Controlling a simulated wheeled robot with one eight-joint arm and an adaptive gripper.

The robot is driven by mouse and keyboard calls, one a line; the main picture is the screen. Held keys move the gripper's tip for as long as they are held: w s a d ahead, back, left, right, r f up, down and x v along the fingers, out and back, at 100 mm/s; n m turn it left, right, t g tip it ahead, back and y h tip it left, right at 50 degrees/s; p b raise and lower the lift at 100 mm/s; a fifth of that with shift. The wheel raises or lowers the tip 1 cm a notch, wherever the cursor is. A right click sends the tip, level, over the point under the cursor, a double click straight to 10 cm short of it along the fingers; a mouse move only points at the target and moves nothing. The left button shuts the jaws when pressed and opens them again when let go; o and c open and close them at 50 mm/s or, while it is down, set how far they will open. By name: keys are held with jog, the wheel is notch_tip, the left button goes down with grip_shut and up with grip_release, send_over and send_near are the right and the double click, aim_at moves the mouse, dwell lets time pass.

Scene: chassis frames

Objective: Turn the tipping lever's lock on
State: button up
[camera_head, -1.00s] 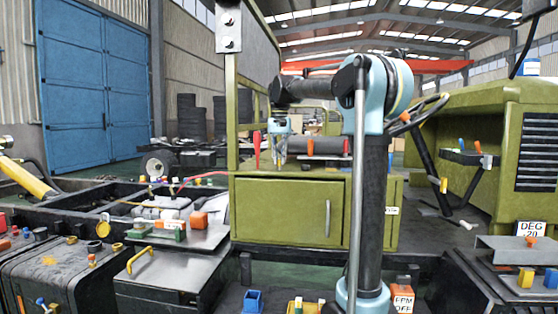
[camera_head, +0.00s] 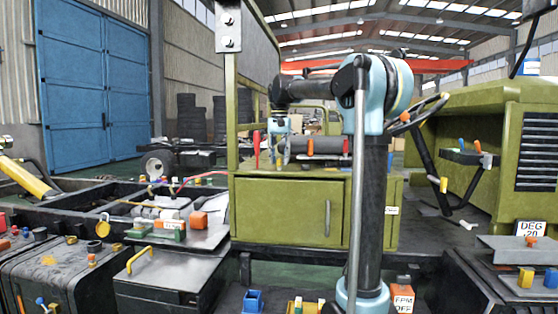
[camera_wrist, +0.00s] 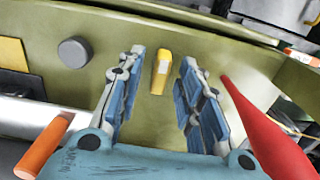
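My gripper (camera_wrist: 162,57) is open, its two blue-grey fingers on either side of a small yellow handle with a pale patch (camera_wrist: 160,72). The handle stands against an olive surface (camera_wrist: 225,60), and no contact with the fingers shows. I cannot tell for sure whether this handle is the tipping lever's lock. A red tapered lever (camera_wrist: 265,130) lies right of the fingers in the wrist view. In the head view my gripper (camera_head: 280,150) hangs above the olive cabinet (camera_head: 285,207), right of a red lever (camera_head: 256,148).
An orange handle (camera_wrist: 45,145) and a dark round knob (camera_wrist: 74,51) are left of the fingers in the wrist view. Orange (camera_head: 310,147) and red (camera_head: 345,147) handles stand on the cabinet's right side. A steering wheel (camera_head: 418,112) is farther right.

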notch_tip(320, 180, up, 12)
dwell(0.7)
dwell(0.4)
jog(key=s+d+f+n+t, duration=0.1)
jog(key=s+d+f, duration=0.4)
jog(key=s+f, duration=0.4)
jog(key=s+d+f, duration=0.6)
jog(key=s+f, duration=0.2)
jog(key=f, duration=0.1)
jog(key=s+d+f, duration=0.1)
jog(key=s+f, duration=0.5)
jog(key=f, duration=0.3)
jog(key=s+d+f+n, duration=0.1)
jog(key=s+d+f, duration=0.1)
jog(key=s+f, duration=0.4)
jog(key=s+d+f+t, duration=0.1)
jog(key=s+f, duration=0.5)
jog(key=f, duration=0.8)
jog(key=shift+s+d+n, duration=0.3)
jog(key=shift+s+d, duration=0.05)
